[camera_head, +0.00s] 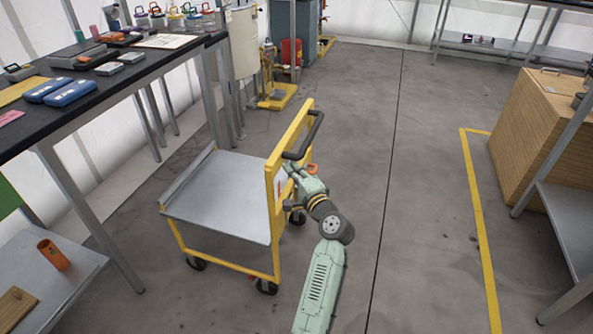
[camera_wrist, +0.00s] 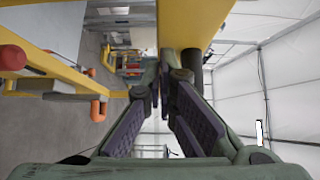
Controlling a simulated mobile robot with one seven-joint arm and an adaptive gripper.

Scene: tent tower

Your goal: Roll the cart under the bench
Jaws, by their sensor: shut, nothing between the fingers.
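The cart (camera_head: 222,197) is a low grey platform on a yellow frame with black wheels. Its yellow upright end with a black push handle (camera_head: 309,135) is on the right side. The bench (camera_head: 62,143), with a dark top and grey legs, stands at the left, and the cart is beside it on the open floor. My gripper (camera_head: 290,170) is at the cart's yellow upright, just below the handle. In the wrist view my gripper (camera_wrist: 163,90) has its fingers drawn together, with the yellow frame (camera_wrist: 190,22) close by. I cannot tell whether they touch.
Blue boxes (camera_head: 70,92) and tools lie on the bench. A lower shelf (camera_head: 85,268) holds an orange cup (camera_head: 53,255). A wooden crate (camera_head: 530,125) stands at the right beyond a yellow floor line (camera_head: 477,220). A yellow-based stand (camera_head: 275,98) is behind the cart. The middle floor is clear.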

